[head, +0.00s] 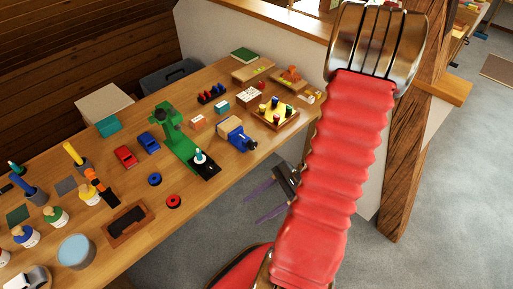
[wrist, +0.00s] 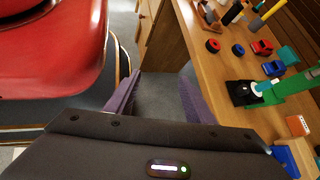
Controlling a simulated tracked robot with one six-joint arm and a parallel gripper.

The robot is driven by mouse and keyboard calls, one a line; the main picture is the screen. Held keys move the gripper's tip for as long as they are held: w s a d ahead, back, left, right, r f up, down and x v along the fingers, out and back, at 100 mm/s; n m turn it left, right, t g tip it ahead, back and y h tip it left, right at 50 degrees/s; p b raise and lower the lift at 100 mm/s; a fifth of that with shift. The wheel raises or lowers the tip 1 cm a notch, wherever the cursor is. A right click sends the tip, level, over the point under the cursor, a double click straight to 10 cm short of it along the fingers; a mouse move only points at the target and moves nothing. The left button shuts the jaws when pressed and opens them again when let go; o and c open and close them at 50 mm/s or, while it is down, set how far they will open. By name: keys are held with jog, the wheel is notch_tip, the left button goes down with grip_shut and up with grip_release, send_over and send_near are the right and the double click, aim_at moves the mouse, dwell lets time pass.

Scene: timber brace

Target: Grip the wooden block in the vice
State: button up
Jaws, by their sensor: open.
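A blue vice (head: 237,133) stands near the front edge of the wooden workbench (head: 222,176). A pale wooden piece (head: 229,123) shows right at the vice; I cannot tell if it is the block or whether it sits between the jaws. In the wrist view the blue vice (wrist: 284,158) is partly cut off at the lower right. My gripper (head: 262,202) has purple fingers and is open and empty. It hangs out over the grey floor, in front of the bench edge and apart from the vice. In the wrist view my gripper (wrist: 160,95) has only floor between its fingers.
A green machine (head: 174,135) with a black base stands left of the vice. A wooden tray of coloured pegs (head: 276,113) is to its right. Red and blue rings, toy cars and several bottles crowd the left bench. A timber post (head: 402,150) rises at right. The floor (head: 450,200) is clear.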

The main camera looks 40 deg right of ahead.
jog(key=m+t, duration=0.1)
jog(key=m+t+h, duration=1)
jog(key=m+t, duration=0.3)
jog(key=m, duration=0.1)
send_near(254, 146)
jog(key=s, duration=0.5)
jog(key=shift+d, duration=0.3)
jog(key=shift+y, duration=0.3)
jog(key=shift+w+a, duration=0.2)
jog(key=shift+w, duration=6.7)
jog(key=shift+c, duration=0.5)
jog(key=c, duration=1)
